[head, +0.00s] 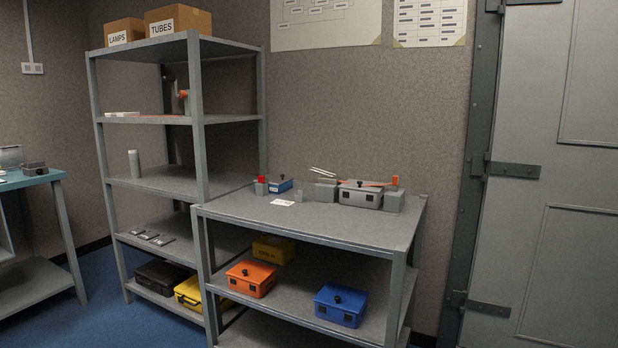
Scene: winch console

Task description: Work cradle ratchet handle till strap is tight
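On the top of the grey bench shelf (330,228), a grey case (358,198) with a dark top knob sits between two grey blocks, which look like the cradle (326,193). An orange strap (352,182) runs over the case towards an orange piece (395,182) at the right block. A pale metal lever, apparently the ratchet handle (322,171), sticks up and to the left above the left block. Whether the strap is slack or tight is too small to tell. My gripper is not in view.
Left of the cradle are a small blue case (280,185), a red-topped block (261,186) and a white card (282,202). Orange (250,279) and blue (341,304) cases sit on the shelf below. A tall rack (203,120) stands left, a metal door (555,180) right.

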